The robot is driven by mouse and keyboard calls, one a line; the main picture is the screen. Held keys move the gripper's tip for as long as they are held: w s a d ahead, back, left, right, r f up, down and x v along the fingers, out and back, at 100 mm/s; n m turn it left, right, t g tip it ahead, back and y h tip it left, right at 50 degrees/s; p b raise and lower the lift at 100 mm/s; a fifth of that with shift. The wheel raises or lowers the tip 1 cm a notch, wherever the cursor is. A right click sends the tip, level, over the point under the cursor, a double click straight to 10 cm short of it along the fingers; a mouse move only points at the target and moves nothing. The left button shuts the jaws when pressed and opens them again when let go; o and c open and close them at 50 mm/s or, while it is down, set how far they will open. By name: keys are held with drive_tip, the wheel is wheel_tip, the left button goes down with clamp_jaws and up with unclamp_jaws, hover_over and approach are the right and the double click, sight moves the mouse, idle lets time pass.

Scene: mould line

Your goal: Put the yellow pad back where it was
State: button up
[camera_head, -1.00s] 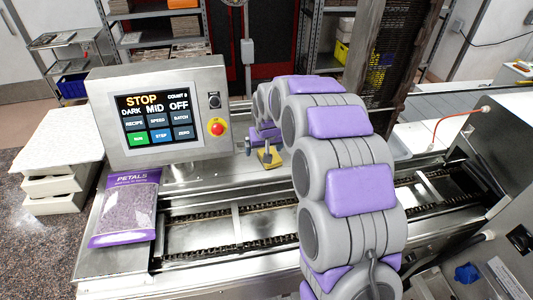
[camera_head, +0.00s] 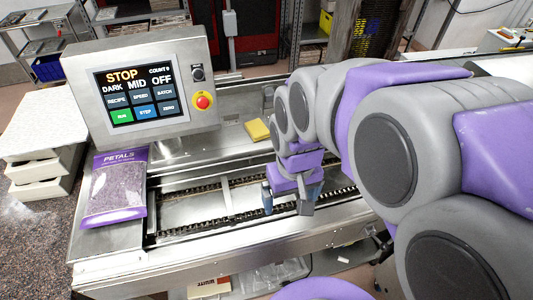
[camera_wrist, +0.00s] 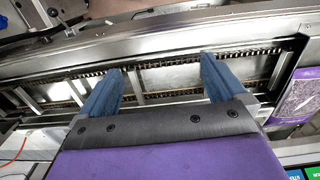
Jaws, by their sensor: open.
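The yellow pad (camera_head: 257,130) lies flat on the metal ledge behind the chain conveyor, right of the control panel, in the head view. My gripper (camera_head: 286,201) is in front of the pad and to its right, over the conveyor channel, apart from the pad. In the wrist view my gripper (camera_wrist: 160,80) shows its two blue fingers spread wide with nothing between them. The conveyor's chains and metal bed show beyond the fingers there. The pad is not visible in the wrist view.
The control panel (camera_head: 142,88) reads STOP and stands at the left rear. A purple PETALS bag (camera_head: 115,190) lies on the left end of the line; it also shows at the right of the wrist view (camera_wrist: 298,97). The conveyor bed (camera_head: 195,208) left of my gripper is clear.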

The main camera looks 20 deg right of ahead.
drive_tip(key=s+d+g, duration=0.1)
drive_tip(key=s+d, duration=0.3)
drive_tip(key=s, duration=0.8)
wheel_tip(320, 180, down, 10)
drive_tip(key=a+b, duration=0.1)
drive_tip(key=b, duration=0.8)
drive_tip(key=shift+s+a+g, duration=0.3)
drive_tip(key=shift+s, duration=0.05)
drive_tip(key=shift+a, duration=0.1)
